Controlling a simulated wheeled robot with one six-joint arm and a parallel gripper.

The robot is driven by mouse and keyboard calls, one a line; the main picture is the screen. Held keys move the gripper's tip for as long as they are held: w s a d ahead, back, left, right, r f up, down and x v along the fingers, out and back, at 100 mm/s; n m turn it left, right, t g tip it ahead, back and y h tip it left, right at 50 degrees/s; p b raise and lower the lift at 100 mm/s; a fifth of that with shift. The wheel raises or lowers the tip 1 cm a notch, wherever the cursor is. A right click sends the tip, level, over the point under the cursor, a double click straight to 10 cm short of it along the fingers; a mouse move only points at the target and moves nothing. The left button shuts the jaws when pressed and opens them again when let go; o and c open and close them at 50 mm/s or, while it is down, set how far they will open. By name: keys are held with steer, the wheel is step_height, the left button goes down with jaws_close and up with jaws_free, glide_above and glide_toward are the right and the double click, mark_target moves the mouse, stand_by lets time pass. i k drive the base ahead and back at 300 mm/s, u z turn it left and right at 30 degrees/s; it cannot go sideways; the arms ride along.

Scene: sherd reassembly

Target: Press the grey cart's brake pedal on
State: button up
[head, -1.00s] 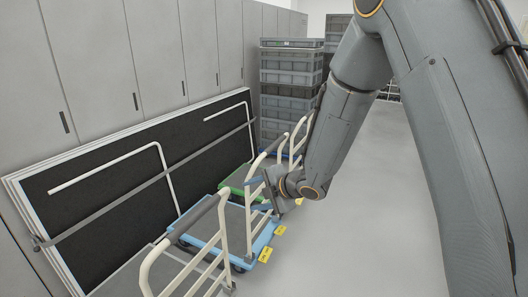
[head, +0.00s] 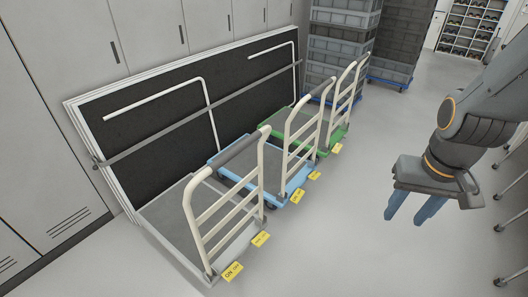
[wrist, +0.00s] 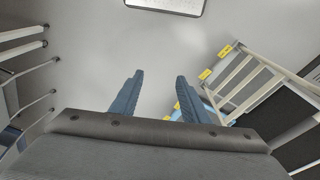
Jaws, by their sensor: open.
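The grey cart (head: 150,210) stands nearest at the lower left of the head view, with a cream rail handle. Two yellow tabs, a near one (head: 233,271) and a farther one (head: 261,239), are at its right side by the floor. The near one seems to read "ON". Pedal detail is too small to tell. My gripper (head: 403,218) is open and empty, fingers down, over the aisle to the right, well apart from the cart. In the wrist view my gripper (wrist: 160,76) points over bare floor, with yellow tabs (wrist: 225,51) to its right.
A blue cart (head: 225,161) and a green cart (head: 325,137) stand behind the grey cart, with their own yellow tabs. Panels (head: 150,120) lean on the cabinets. Crate stacks (head: 340,45) stand at the back. Metal legs line the right edge. The middle aisle floor is clear.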

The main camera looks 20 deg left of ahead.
mark_target(233, 270)
steer(key=z, duration=0.7)
steer(key=k, duration=0.1)
steer(key=u, duration=1.95)
